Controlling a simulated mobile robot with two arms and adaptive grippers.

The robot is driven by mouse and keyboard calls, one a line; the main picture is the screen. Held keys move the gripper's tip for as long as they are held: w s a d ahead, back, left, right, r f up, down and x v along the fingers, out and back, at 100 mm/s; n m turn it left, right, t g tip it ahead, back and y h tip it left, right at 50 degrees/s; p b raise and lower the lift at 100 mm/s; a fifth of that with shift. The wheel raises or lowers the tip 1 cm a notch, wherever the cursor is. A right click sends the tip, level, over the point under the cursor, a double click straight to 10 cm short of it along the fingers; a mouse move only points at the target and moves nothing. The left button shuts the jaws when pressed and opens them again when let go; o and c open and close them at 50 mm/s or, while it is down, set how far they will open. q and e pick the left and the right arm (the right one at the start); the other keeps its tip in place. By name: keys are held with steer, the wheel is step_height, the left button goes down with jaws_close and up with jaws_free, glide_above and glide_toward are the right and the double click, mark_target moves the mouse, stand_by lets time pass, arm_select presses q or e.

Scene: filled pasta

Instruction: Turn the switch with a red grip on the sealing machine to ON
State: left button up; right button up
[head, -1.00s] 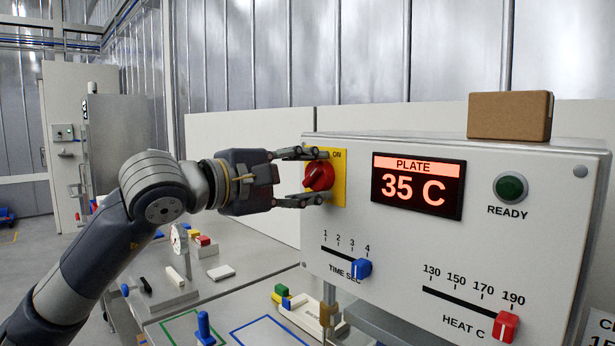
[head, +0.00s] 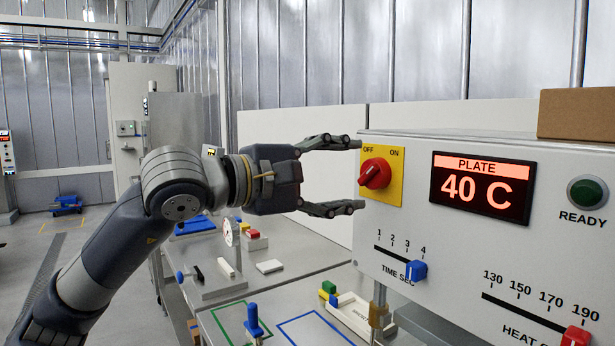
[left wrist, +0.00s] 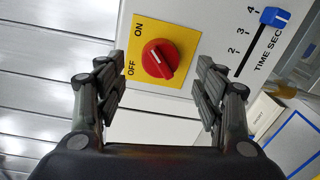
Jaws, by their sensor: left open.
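The switch with a red grip (head: 375,173) sits on a yellow plate (head: 397,190) marked OFF at left and ON at right, on the sealing machine's front (head: 400,228). Its pale mark appears to slant toward ON. My left gripper (head: 360,175) is open and empty, just left of the switch, with one finger above the grip's height and one below. In the left wrist view the red grip (left wrist: 160,58) shows whole between the spread fingers (left wrist: 158,72), apart from both. My right gripper is not in view.
The plate display (head: 482,187) reads 40 C. A green READY lamp (head: 587,193), a blue time slider (head: 416,271) and a red heat slider (head: 576,337) are also on the panel. A brown box (head: 580,113) lies on top. Tables with small items stand below my arm.

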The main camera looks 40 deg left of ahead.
arm_select(q)
steer(key=v, duration=0.7)
stand_by(0.6)
steer(key=shift+s, duration=0.1)
stand_by(0.6)
